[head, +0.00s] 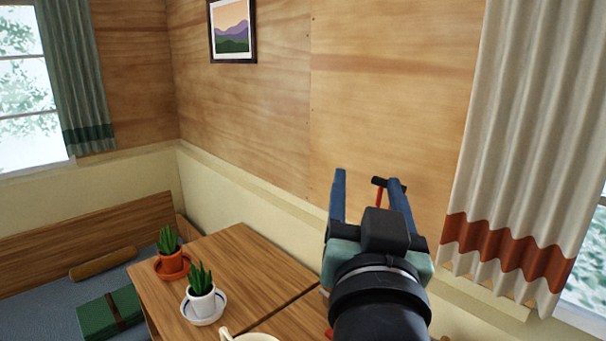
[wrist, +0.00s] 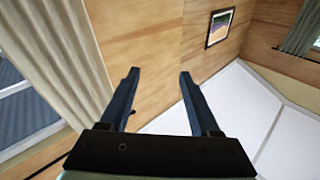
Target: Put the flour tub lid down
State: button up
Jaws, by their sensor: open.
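My gripper (head: 366,178) is raised over the right part of the table, its two blue fingers apart and pointing up toward the plywood wall. I see no flour tub and no lid in either view. My arm hides part of the right end of the table.
A wooden table (head: 235,262) carries an orange-potted plant (head: 172,262), a white-potted plant (head: 201,302) and a cream mug (head: 250,337), cut off below. A red thing with a black handle (head: 383,182) shows behind my gripper. A curtain (head: 520,150) hangs right.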

jog(key=s+a+r+n+t+y, duration=0.1)
jog(key=s+a+r+t, duration=0.2)
jog(key=r, duration=0.5)
jog(key=s+a+r+n+t+y, duration=0.1)
jog(key=s+a+r+t, duration=0.3)
jog(key=s+r, duration=0.4)
jog(key=shift+s+a+r+n+t+y, duration=0.35)
jog(key=shift+a+r+n, duration=0.2)
jog(key=shift+n, duration=0.25)
jog(key=shift+w+f, duration=0.1)
